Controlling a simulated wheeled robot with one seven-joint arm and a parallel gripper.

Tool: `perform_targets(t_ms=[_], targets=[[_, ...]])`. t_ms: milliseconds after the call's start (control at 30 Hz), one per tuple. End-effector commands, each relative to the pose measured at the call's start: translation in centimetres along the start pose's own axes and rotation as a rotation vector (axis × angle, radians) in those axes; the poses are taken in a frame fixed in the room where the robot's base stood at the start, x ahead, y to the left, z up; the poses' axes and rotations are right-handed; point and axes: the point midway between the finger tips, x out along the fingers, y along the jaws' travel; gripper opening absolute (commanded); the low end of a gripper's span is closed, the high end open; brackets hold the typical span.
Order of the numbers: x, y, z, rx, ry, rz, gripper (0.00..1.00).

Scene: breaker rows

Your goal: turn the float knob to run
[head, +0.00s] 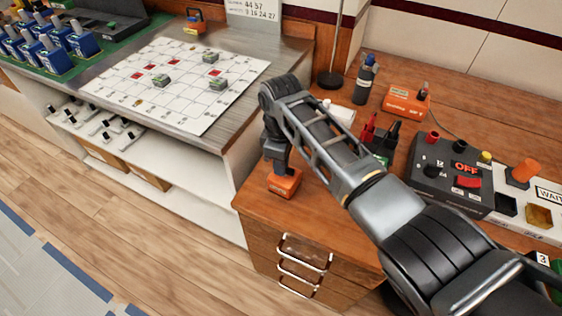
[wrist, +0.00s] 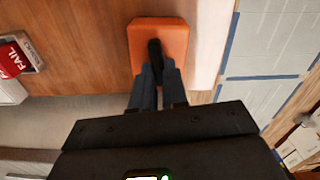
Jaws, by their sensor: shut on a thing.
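An orange block-shaped unit (head: 284,184) sits at the front left corner of the wooden desk, under my gripper (head: 281,168). In the wrist view the orange unit (wrist: 176,32) has a dark upright knob (wrist: 154,48) on top. My gripper (wrist: 157,72) is shut on this dark knob, one finger on each side. No label or run mark is readable on the unit, so I cannot tell the knob's setting. My wrist hides part of the unit in the head view.
Right of my arm stand a black control box (head: 425,185) reading OFF, another orange unit (head: 408,101) and a dark bottle (head: 365,80). A red FAIL bin (wrist: 14,56) shows in the wrist view. The desk edge is close to the held unit.

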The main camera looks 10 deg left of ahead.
Motion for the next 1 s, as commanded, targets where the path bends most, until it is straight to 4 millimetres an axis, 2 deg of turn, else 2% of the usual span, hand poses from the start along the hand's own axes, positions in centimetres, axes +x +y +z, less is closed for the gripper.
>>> perform_targets(t_ms=[667, 700, 933, 1000], targets=[[-0.05, 0.09, 0.0, 0.048, 0.0, 0.001, 0.0], [-0.05, 0.09, 0.0, 0.048, 0.0, 0.001, 0.17], [-0.04, 0.08, 0.0, 0.047, 0.0, 0.001, 0.39], [-0.03, 0.07, 0.0, 0.047, 0.0, 0.001, 0.39]])
